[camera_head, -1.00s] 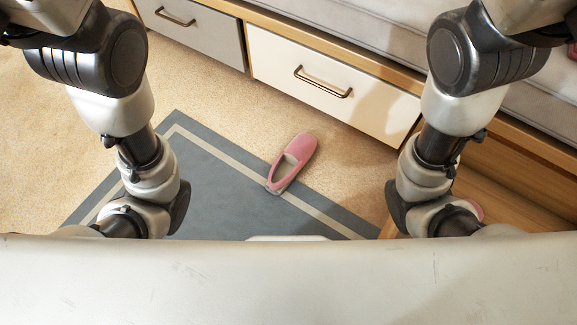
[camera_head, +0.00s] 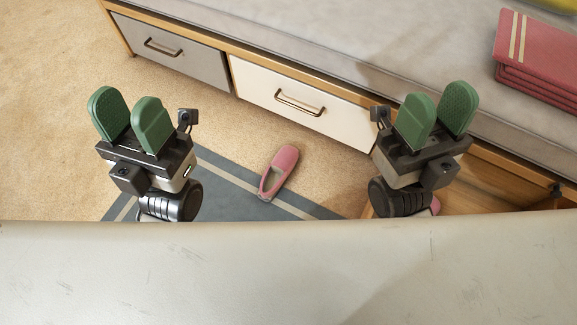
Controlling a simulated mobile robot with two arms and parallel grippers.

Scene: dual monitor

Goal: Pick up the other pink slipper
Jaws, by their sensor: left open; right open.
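A pink slipper (camera_head: 283,163) lies on the floor, partly over the edge of the blue-grey rug, with its opening toward me. A second pink piece (camera_head: 435,206) shows just behind my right wrist, mostly hidden, in or by the wooden compartment. My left gripper (camera_head: 130,120) is open and empty, raised to the left of the slipper. My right gripper (camera_head: 437,118) is open and empty, raised to the right of the slipper, in front of the bench. Neither gripper touches a slipper.
A bench with a grey cushion (camera_head: 330,50) runs across the back, with a grey drawer (camera_head: 168,52) and a white drawer (camera_head: 300,105) below. Folded red towels (camera_head: 535,60) lie on it at right. An open wooden compartment (camera_head: 500,185) is at right. Carpet at left is clear.

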